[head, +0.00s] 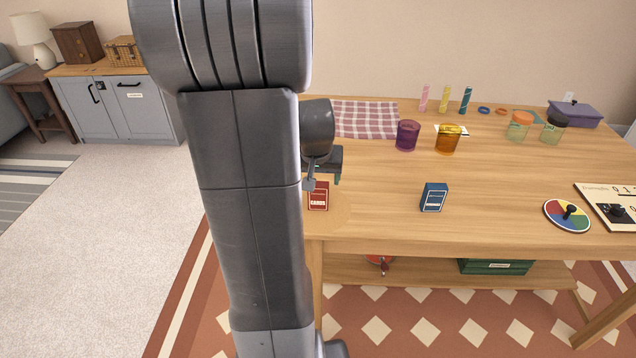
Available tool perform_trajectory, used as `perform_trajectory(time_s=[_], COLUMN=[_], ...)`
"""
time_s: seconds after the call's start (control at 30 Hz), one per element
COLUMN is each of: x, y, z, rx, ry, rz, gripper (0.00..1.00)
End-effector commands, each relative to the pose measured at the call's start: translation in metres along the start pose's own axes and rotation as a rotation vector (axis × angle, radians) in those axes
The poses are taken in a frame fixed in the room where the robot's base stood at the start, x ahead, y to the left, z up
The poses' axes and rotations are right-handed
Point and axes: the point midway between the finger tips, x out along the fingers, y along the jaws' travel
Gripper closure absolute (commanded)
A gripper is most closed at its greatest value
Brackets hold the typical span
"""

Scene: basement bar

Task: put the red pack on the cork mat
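The red pack (318,198) is upright near the front left of the wooden table, just right of my arm. My gripper (311,184) is at the top of the pack, pointing down. One grey fingertip shows at the pack's upper left; the other finger is not clear, so its grip is uncertain.
A blue pack (434,197) stands to the right on the table (385,185). A purple glass (407,136), an amber glass (448,139) and a checked cloth (365,119) are farther back. A colour wheel (567,215) lies at right. Bare tabletop lies between the two packs.

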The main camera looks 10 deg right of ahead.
Motion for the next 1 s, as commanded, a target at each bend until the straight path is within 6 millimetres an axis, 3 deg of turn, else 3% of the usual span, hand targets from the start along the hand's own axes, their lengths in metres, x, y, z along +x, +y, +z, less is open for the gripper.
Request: perform_trajectory(time_s=[0.1,0.27,1.0], x=[-0.016,-0.025,-0.026], y=[0.000,0.000,0.000], z=[-0.001,0.000,0.000], rx=[0.000,0.000,0.000], ry=[0.003,0.001,0.000], rz=[-0.001,0.000,0.000], gripper=[0.28,0.28,0.28])
